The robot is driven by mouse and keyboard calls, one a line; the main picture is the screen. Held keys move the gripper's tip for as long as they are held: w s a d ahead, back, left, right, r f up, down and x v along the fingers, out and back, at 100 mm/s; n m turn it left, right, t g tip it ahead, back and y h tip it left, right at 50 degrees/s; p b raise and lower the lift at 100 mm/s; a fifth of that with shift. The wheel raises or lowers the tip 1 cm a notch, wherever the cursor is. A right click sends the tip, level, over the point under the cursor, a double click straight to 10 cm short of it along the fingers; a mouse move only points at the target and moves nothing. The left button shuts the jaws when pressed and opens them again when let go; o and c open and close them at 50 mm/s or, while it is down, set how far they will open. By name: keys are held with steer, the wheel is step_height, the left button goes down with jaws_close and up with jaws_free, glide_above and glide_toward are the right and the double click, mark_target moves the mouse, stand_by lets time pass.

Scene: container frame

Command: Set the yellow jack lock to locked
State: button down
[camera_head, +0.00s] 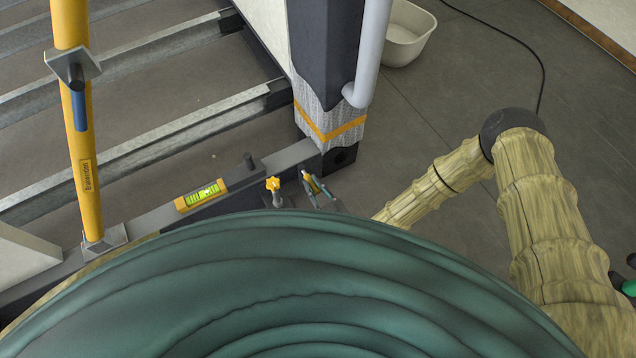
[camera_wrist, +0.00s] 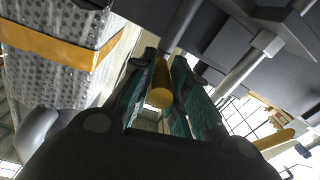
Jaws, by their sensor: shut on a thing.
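My gripper (camera_head: 316,189) is beside the dark beam, near the foot of the corner post. Its teal fingers also show in the wrist view (camera_wrist: 164,68), shut on a yellow rounded handle (camera_wrist: 160,86). I take this handle to be the yellow jack lock; its far end and mounting are hidden. In the head view only a small yellow strip of it shows between the fingers. A yellow star-shaped knob (camera_head: 273,184) on a short metal stem stands just left of my gripper, apart from it. I cannot tell the lock's setting.
A yellow prop (camera_head: 86,150) stands at the left on the beam. A yellow spirit level (camera_head: 201,195) lies on the beam. The wrapped corner post (camera_head: 329,115) rises close behind my gripper, with a grey pipe (camera_head: 369,55) beside it. A white tub (camera_head: 405,35) stands farther back.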

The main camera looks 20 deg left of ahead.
stand_by(0.4)
steer(key=c, duration=1.4)
jaws_free()
steer(key=shift+o, duration=0.4)
steer(key=shift+s+d, duration=0.2)
steer(key=v, duration=0.7)
